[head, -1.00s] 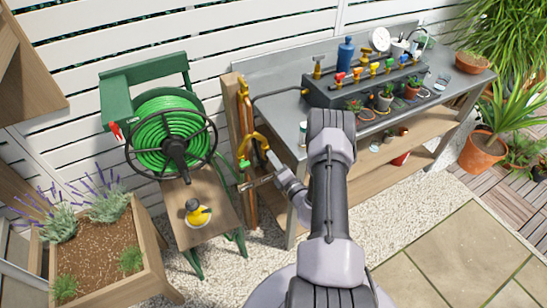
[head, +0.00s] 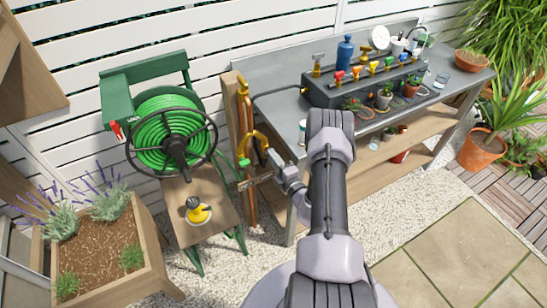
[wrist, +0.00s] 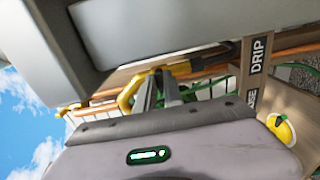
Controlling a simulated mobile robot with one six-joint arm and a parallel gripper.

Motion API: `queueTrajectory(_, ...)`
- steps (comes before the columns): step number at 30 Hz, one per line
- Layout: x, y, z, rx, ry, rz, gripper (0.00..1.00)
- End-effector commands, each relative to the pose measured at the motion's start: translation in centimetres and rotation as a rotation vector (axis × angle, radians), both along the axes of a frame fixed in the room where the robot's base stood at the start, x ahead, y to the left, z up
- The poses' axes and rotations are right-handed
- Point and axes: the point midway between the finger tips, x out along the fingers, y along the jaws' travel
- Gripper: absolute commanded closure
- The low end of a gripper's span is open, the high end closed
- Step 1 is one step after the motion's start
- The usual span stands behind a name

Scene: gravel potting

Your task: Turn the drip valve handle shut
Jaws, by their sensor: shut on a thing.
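The yellow drip valve handle (head: 260,139) is on the copper pipework at the wooden post, left of the bench. My gripper (head: 269,155) reaches it from the right. In the wrist view, the two grey fingers of my gripper (wrist: 166,82) are close together at the yellow handle (wrist: 129,95), which shows mainly to their left. The fingers are shut on it, but the exact contact is partly hidden. A black DRIP label (wrist: 260,54) is on a wooden board to the right of the fingers.
The metal bench (head: 290,112) carries a grey manifold box (head: 328,97) with coloured valves. A green hose reel (head: 170,135) stands left of the post. A yellow-and-black object (head: 198,211) sits on a wooden stool. A planter (head: 105,260) is at lower left.

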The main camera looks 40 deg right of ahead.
Motion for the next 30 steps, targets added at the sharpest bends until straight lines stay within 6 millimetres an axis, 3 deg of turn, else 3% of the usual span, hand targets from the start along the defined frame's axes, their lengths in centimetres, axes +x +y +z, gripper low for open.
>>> queueTrajectory(8, 0.0, 0.1, -0.1, 0.002, 0.001, 0.001, 1.0)
queueTrajectory(9, 0.0, 0.1, -0.1, 0.002, 0.001, 0.001, 0.8)
queueTrajectory(12, 0.0, 0.1, -0.1, 0.001, 0.002, 0.001, 0.66)
queueTrajectory(22, -0.4, 0.1, 0.0, 0.0, 0.002, 0.001, 0.66)
queueTrajectory(26, -2.8, 0.6, 0.2, 0.004, 0.003, -0.003, 0.66)
queueTrajectory(30, -7.2, 1.6, 0.3, 0.006, 0.004, -0.006, 0.66)
